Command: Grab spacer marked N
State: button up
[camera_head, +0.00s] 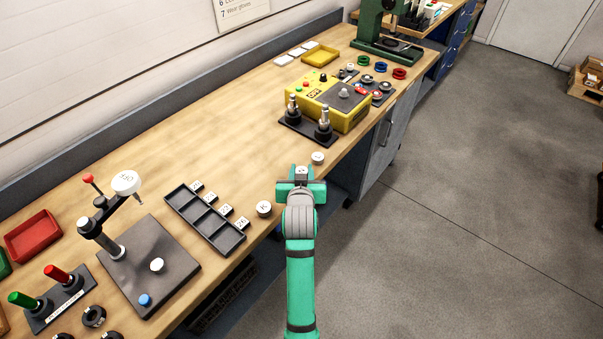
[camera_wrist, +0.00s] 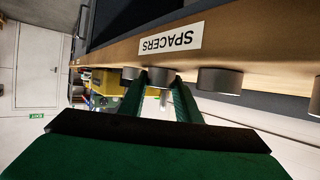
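A small white-topped spacer (camera_head: 302,171) is at my gripper (camera_head: 301,186), by the table's front edge; I cannot read its letter. In the wrist view, turned upside down, this grey cylinder (camera_wrist: 160,77) lies between the fingertips of my gripper (camera_wrist: 160,80), level with its neighbours. I cannot tell whether the fingers press on it. Another spacer (camera_head: 318,158) stands just beyond; its letter is too small to read. The spacer marked K (camera_head: 264,208) stands to the left. Two more grey cylinders show at right in the wrist view, one nearer (camera_wrist: 220,80), one at the edge (camera_wrist: 315,95).
A SPACERS label (camera_wrist: 171,39) is on the table's edge. A dark compartment tray (camera_head: 205,222) lies left of K. A black base with two upright posts (camera_head: 309,130) and a yellow control box (camera_head: 328,102) stand beyond the spacers. The wood behind the spacers is clear.

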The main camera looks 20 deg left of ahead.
jog(key=c, duration=0.4)
jog(key=shift+o, duration=0.2)
jog(key=shift+r, duration=0.1)
